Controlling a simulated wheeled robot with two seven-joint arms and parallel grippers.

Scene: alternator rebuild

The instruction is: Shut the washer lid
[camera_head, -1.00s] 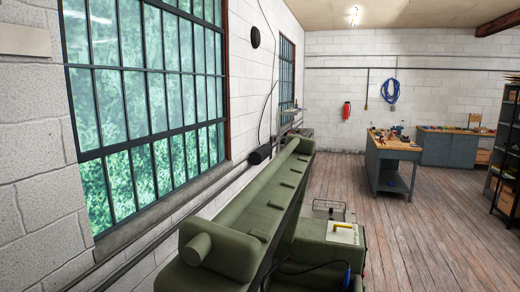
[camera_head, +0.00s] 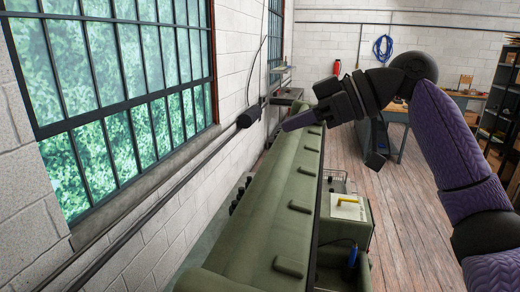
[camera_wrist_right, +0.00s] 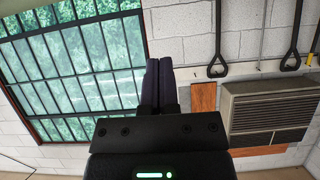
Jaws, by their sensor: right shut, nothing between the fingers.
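The washer lid looks to be the long olive-green panel (camera_head: 275,210) running away from me beside the window wall in the head view. It is raised and tilted, with several small tabs along its face. My right gripper (camera_head: 290,124) reaches in from the right, its shut, empty fingers pointing left over the far end of the panel. I cannot tell whether they touch it. In the right wrist view the gripper's dark fingers (camera_wrist_right: 158,82) are together, pointing at the wall, and no lid shows there. My left gripper is not in view.
A dark pipe (camera_head: 165,195) runs along the wall. A workbench and shelf (camera_head: 500,105) stand farther back. The wooden floor (camera_head: 420,250) at right is open. The wrist view shows a louvred unit (camera_wrist_right: 268,110).

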